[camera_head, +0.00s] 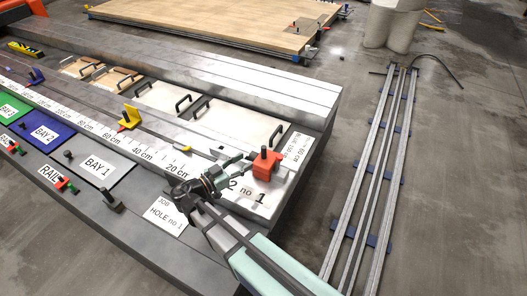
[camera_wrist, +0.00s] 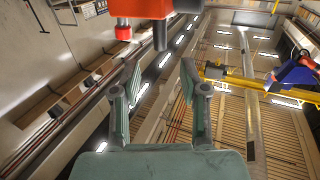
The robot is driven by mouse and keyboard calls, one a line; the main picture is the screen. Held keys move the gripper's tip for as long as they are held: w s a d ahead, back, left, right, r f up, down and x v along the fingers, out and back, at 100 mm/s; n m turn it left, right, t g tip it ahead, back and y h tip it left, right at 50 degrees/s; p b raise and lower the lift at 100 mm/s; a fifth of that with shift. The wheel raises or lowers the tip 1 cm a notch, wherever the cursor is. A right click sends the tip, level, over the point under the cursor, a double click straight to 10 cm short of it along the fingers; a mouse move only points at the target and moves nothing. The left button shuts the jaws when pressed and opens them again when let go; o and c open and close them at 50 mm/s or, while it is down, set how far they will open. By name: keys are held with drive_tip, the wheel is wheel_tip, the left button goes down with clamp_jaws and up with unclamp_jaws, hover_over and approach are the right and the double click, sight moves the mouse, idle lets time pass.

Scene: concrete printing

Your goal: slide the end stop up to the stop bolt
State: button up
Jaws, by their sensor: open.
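A red block with a black knob (camera_head: 266,166), which looks like the end stop, sits at the near right end of the scaled rail on the long grey bench. A red body with a dark post (camera_wrist: 142,9), probably the same block, fills the top of the wrist view. My gripper (camera_head: 238,167) is just left of the block in the head view, apart from it. Its two fingers stand apart with nothing between them in the wrist view (camera_wrist: 160,75). A dark upright peg (camera_head: 112,198) stands near the bench's front edge; I cannot tell which piece is the stop bolt.
A yellow stop (camera_head: 130,116) and a blue one (camera_head: 36,76) stand farther along the scale (camera_head: 143,156). White panels with black handles (camera_head: 235,120) lie behind it. Red-and-green clamps (camera_head: 62,182) sit at the front. Long metal rails (camera_head: 372,170) lie on the floor at right.

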sight(264, 150)
drive_tip(key=b+x, duration=0.1)
drive_tip(key=x, duration=0.8)
drive_tip(key=shift+w+d, duration=0.25)
drive_tip(key=shift+d, duration=0.05)
clamp_jaws()
